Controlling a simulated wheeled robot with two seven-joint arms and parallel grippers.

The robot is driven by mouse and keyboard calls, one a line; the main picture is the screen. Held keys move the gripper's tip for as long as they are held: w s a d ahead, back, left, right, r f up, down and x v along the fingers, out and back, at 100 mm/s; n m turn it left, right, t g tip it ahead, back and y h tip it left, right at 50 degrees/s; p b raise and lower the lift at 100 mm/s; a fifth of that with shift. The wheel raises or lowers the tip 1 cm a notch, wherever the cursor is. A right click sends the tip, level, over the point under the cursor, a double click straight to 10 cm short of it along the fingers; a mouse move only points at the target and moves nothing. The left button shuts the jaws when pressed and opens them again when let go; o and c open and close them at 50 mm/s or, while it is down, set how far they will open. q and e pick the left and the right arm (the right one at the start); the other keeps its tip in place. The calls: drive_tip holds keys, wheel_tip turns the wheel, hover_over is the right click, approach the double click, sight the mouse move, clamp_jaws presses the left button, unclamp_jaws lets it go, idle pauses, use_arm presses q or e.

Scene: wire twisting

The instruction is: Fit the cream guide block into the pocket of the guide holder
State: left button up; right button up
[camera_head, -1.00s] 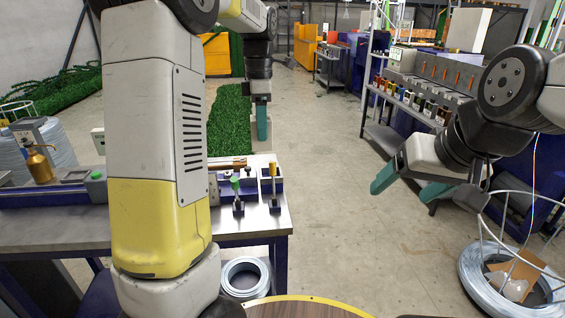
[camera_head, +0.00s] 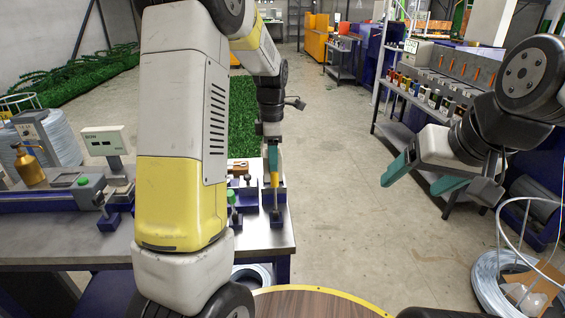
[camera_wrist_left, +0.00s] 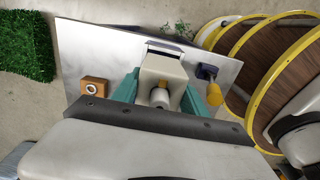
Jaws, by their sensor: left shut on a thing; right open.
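In the left wrist view, the cream guide block (camera_wrist_left: 162,72) is between the teal fingers of my left gripper (camera_wrist_left: 158,90), which is shut on it. A blue-edged part with a dark slot (camera_wrist_left: 170,49), seemingly the guide holder, shows just beyond the block. I cannot tell whether block and holder touch. In the head view my left gripper (camera_head: 272,158) points down over the right end of the bench; the block is not clearly visible there. My right gripper (camera_head: 420,180) is open and empty, out over the floor at the right.
A yellow-handled tool on a blue base (camera_wrist_left: 213,93) stands close to the right of the block. An orange-brown block with a ring (camera_wrist_left: 93,87) is at the left. The steel bench (camera_head: 270,238) has a green-knobbed fixture (camera_head: 232,198). The floor between bench and shelf is free.

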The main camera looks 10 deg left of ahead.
use_arm(q)
drive_tip(key=shift+f, duration=1.6)
drive_tip(key=shift+f, duration=0.15)
drive_tip(key=o, duration=1.6)
